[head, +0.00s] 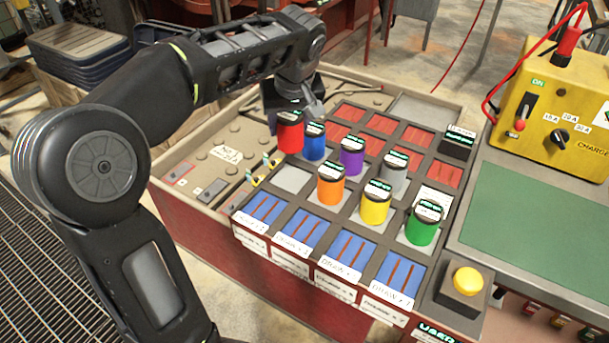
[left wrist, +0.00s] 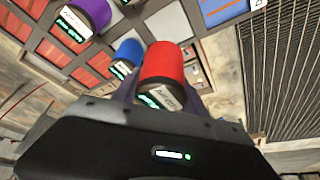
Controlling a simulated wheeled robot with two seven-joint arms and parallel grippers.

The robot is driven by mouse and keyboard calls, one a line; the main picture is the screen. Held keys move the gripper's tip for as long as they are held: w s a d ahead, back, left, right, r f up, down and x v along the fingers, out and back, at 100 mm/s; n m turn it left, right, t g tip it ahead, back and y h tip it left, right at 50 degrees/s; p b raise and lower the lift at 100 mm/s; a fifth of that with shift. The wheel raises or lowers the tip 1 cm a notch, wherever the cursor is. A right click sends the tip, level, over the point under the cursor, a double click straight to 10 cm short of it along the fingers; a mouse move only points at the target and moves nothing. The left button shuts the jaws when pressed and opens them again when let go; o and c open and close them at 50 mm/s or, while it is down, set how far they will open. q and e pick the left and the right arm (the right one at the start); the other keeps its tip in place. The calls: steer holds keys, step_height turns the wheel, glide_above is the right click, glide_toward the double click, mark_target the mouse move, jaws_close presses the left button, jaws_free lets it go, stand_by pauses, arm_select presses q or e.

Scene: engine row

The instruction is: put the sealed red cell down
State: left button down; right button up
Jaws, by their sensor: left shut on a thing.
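The red cell (head: 290,137) is upright, with a dark cap and a lit green display. It shows large in the left wrist view (left wrist: 165,66). My left gripper (head: 292,109) is shut on it at its cap end; the fingers are mostly hidden. In the head view the cell overlaps the left edge of the slotted tray (head: 311,212), beside the blue cell (head: 315,147); I cannot tell whether its base touches anything. An empty grey bay (head: 292,179) lies below it in the head view and also shows in the left wrist view (left wrist: 168,26). My right gripper is out of view.
Purple (head: 352,162), grey (head: 393,179), orange (head: 331,191), yellow (head: 375,210) and green (head: 422,230) cells stand close together in the tray. A yellow charger (head: 556,115) and a green mat (head: 535,215) lie right. A yellow button (head: 468,281) is at the front.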

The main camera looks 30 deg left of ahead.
mark_target(288, 146)
arm_select(q)
steer(key=shift+s+d+r, duration=0.1)
steer(key=shift+d+r, duration=0.05)
steer(key=shift+r, duration=0.4)
steer(key=shift+s, duration=0.4)
steer(key=shift+w+f, duration=0.1)
steer(key=shift+f, duration=3.05)
steer(key=shift+f, duration=0.15)
steer(key=shift+f, duration=1.75)
steer(key=shift+f+b, duration=0.1)
steer(key=shift+b, duration=0.25)
steer(key=c, duration=0.6)
jaws_free()
steer(key=shift+f, duration=0.1)
